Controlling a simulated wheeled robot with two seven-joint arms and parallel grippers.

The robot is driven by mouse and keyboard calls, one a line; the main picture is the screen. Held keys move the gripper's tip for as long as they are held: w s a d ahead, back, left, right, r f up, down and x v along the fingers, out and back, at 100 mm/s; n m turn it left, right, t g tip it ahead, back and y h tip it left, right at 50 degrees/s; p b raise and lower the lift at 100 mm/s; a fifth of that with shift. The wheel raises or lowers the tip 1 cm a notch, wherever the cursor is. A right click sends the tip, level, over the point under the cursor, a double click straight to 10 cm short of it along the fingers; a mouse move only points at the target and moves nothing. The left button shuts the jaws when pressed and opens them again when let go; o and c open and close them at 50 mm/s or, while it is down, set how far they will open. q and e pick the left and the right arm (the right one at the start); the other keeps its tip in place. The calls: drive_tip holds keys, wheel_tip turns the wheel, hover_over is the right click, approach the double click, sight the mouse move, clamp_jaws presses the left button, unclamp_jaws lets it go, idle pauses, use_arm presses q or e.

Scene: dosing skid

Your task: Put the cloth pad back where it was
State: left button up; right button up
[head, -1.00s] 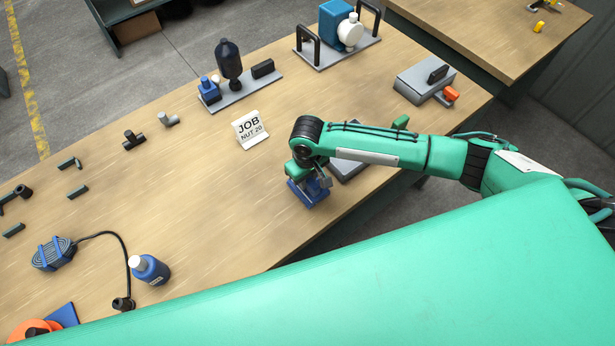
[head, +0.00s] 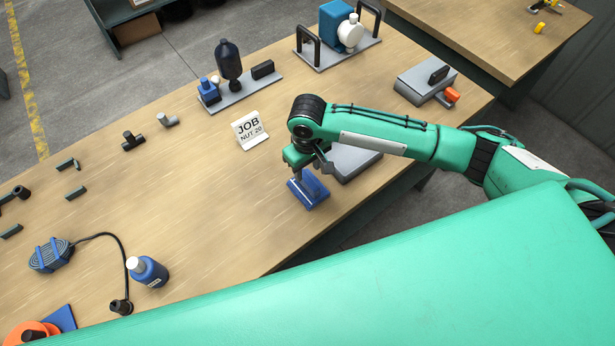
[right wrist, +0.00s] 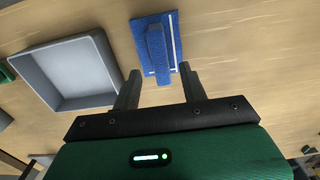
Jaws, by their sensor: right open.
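The cloth pad (head: 313,195) is blue with a raised blue grip bar. It lies on the wooden bench top, in front of a grey tray (head: 352,163). My right gripper (head: 309,173) is just above the pad, open and empty. In the right wrist view the pad (right wrist: 168,25) lies beyond the tips of the spread fingers (right wrist: 159,72), with a pale stripe along one side. The fingers look clear of the grip bar. The tray (right wrist: 72,72) is empty there, to the left of the pad. My left gripper is not in view.
A JOB sign (head: 250,130) stands left of the pad. A blue bottle (head: 148,271) and a strapped coil (head: 50,255) are at lower left. A pump stand (head: 340,45) and a bottle stand (head: 235,85) are at the back.

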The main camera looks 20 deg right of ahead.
sight(307, 179)
wheel_tip(307, 179, up, 6)
drive_tip(key=shift+f, duration=0.1)
idle(0.6)
